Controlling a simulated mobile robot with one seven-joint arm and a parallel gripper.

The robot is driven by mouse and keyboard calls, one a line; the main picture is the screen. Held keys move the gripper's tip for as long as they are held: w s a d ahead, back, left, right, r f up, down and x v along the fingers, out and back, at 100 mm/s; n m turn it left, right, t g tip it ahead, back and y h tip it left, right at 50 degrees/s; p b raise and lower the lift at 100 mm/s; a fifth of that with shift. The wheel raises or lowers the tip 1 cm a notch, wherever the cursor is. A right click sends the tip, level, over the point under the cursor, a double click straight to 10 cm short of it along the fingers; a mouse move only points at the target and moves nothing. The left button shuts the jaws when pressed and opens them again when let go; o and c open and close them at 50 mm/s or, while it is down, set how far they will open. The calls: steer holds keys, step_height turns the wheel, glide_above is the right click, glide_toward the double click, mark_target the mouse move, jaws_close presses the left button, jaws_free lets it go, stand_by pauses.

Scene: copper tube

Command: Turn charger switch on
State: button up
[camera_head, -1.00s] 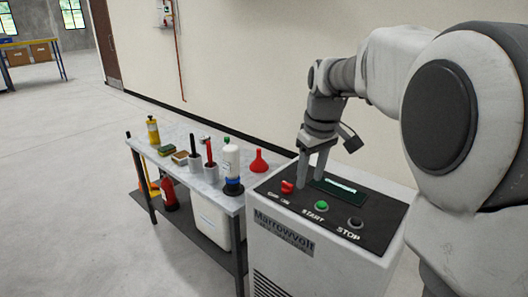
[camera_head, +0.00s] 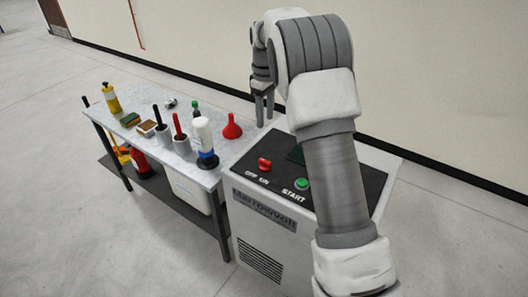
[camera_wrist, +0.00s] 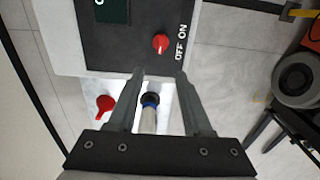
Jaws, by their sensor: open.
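The charger (camera_head: 262,240) is a grey cabinet with a black sloping top panel. Its switch is a red knob (camera_head: 265,164) above the OFF and ON labels; in the wrist view the red knob (camera_wrist: 161,43) lies just beyond the fingertips. I cannot tell surely which label it points to. My gripper (camera_head: 264,122) is open and empty, raised near the panel's rear left edge, apart from the knob. In the wrist view my gripper (camera_wrist: 159,73) has its two fingers spread, with nothing between the tips. My arm hides the right part of the panel.
A green START button (camera_head: 302,184) is right of the knob. A side table (camera_head: 150,148) adjoins the charger's left, holding a white bottle (camera_head: 203,134), a red funnel (camera_head: 232,126) and several other items. The wall is behind; floor at front left is clear.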

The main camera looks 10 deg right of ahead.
mark_target(265, 161)
step_height(265, 161, down, 17)
steer(key=shift+s+r, duration=0.1)
stand_by(0.3)
jaws_close()
stand_by(0.3)
